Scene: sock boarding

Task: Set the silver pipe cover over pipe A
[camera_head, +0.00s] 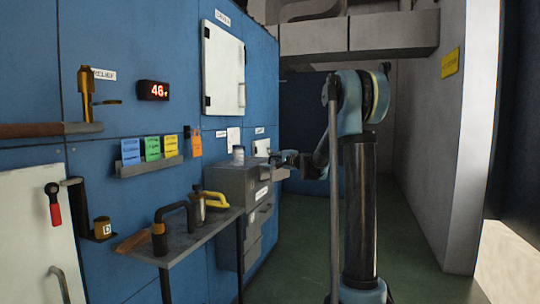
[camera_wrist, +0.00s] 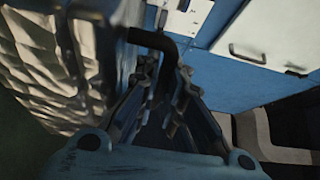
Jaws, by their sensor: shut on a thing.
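My gripper (camera_wrist: 165,80) is shut on a black bent handle (camera_wrist: 152,40) in the wrist view. A large, pale silvery, creased surface (camera_wrist: 50,60) fills the left of that view beside the handle; it looks like the silver pipe cover, but I cannot tell for sure whether the handle is fixed to it. In the head view my gripper (camera_head: 284,158) is small, at the end of the arm near a grey cabinet, and its held thing cannot be made out. I cannot make out a mark A on any pipe.
A brown pipe (camera_head: 32,130) with a grey end and a brass valve (camera_head: 86,95) is at the left wall. A grey shelf (camera_head: 190,245) carries a black bent piece, a bottle and a yellow handle. The grey cabinet (camera_head: 237,185) stands beyond it. Green floor (camera_head: 300,240) is clear.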

